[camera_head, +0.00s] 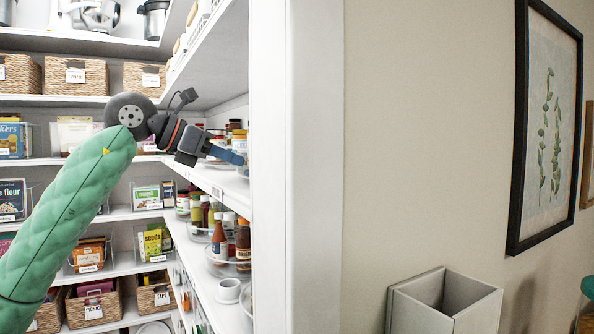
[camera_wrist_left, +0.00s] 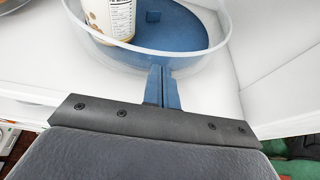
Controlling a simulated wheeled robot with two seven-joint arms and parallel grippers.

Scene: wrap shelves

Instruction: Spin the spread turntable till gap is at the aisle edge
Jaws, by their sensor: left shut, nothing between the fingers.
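The spread turntable (camera_wrist_left: 192,40) is a round tray with a clear rim and a blue floor, in the left wrist view. A jar with a white label (camera_wrist_left: 110,18) stands on its left part; its top is cut off. In the head view the left gripper (camera_head: 236,156) reaches over the right-hand shelf. My right gripper is out of view.
A white shelf end panel (camera_head: 268,150) stands just right of the left gripper. Sauce bottles (camera_head: 219,240) stand on the shelf below, and jars (camera_head: 235,127) stand behind the gripper. Baskets (camera_head: 75,76) and bins line the back shelves. White shelf board (camera_wrist_left: 210,95) is clear beside the tray.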

